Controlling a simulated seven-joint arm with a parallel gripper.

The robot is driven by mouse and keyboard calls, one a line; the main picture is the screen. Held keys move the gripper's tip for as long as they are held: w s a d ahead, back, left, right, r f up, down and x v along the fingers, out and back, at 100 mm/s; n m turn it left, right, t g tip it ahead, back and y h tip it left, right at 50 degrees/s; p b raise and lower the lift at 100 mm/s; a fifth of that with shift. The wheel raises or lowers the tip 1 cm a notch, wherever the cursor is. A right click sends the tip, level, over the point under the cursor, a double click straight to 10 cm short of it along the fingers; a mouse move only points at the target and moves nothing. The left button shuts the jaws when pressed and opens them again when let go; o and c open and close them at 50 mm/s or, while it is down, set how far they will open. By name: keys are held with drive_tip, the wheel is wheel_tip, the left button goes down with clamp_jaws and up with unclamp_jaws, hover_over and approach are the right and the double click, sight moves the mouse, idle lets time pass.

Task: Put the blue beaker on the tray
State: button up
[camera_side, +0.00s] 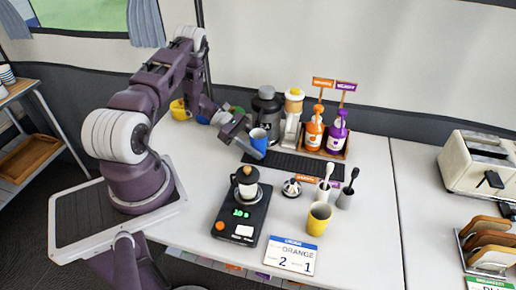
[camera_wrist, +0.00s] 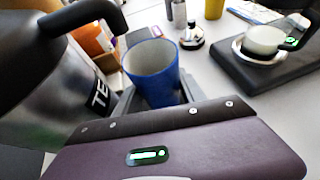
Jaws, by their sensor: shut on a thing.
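The blue beaker (camera_side: 259,140) is upright in my gripper (camera_side: 248,143), at the left end of a black ribbed tray (camera_side: 315,170). In the wrist view the beaker (camera_wrist: 150,75) stands between my two fingers, with its open rim up and its inside looking empty. My gripper is shut on it. Whether the beaker's base touches anything is hard to tell. The tray lies flat on the white table, and its visible part is bare.
A grey dispenser (camera_side: 267,107) stands close behind the beaker. Orange (camera_side: 313,133) and purple (camera_side: 337,135) pump bottles stand behind the tray. In front are a black scale (camera_side: 240,218) with a jug, a small ball-like item (camera_side: 291,187) and a yellow cup (camera_side: 318,219).

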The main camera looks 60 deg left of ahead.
drive_tip(key=shift+f, duration=0.45)
drive_tip(key=shift+f, duration=0.15)
drive_tip(key=o, duration=1.3)
drive_tip(key=shift+o, duration=0.2)
drive_tip(key=shift+s+a+r, duration=0.15)
drive_tip(key=shift+a+r, duration=0.15)
drive_tip(key=v, duration=1.1)
drive_tip(key=shift+s+a, duration=0.15)
drive_tip(key=shift+a, duration=0.05)
